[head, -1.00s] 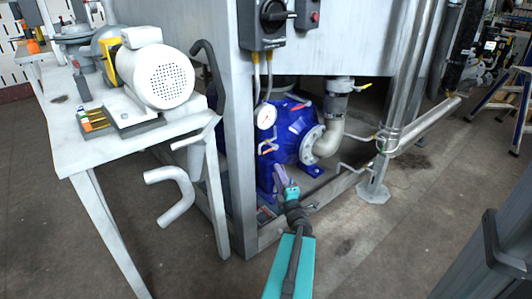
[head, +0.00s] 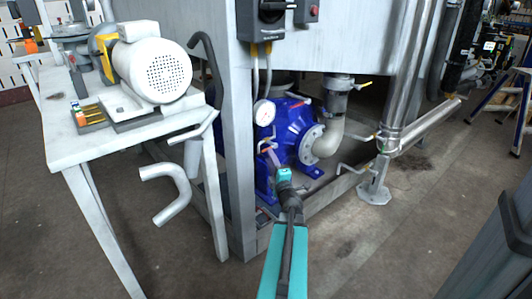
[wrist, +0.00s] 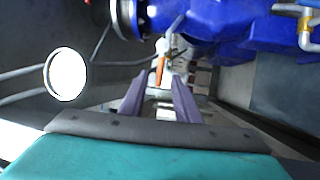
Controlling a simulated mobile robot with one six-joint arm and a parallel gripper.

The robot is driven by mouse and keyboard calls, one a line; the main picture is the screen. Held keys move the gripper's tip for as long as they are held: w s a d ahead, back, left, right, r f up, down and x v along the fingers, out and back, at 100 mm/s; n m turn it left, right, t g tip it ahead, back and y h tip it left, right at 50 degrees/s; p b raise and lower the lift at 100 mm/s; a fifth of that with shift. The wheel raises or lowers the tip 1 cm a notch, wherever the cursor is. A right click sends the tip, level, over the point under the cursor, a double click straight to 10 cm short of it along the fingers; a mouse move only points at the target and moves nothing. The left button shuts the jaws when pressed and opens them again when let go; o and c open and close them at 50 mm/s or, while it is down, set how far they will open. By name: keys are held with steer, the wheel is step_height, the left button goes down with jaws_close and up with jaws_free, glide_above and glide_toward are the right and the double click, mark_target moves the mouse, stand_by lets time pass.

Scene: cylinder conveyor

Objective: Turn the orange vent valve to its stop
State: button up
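The orange vent valve handle (wrist: 160,66) shows in the wrist view as a small upright orange lever on a metal fitting below the blue pump. In the head view, a small red-orange handle (head: 268,149) sits below the round gauge, at the pump's left side. My gripper (wrist: 156,80) is open, with its two purple fingers apart and pointing toward the valve. The orange lever shows in the gap between the fingertips, apparently just beyond them. I cannot tell whether they touch it. In the head view, my gripper (head: 270,158) is close to the handle and partly covers the area.
The blue pump (head: 298,125) stands under a grey cabinet, with the white gauge (head: 264,113) above the valve. A grey frame post (head: 238,170) rises left of my arm. A white table (head: 75,140) with a motor stands left.

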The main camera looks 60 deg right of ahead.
steer(key=shift+b+x, duration=0.65)
steer(key=shift+x, duration=2.35)
steer(key=shift+c, duration=0.2)
jaws_close()
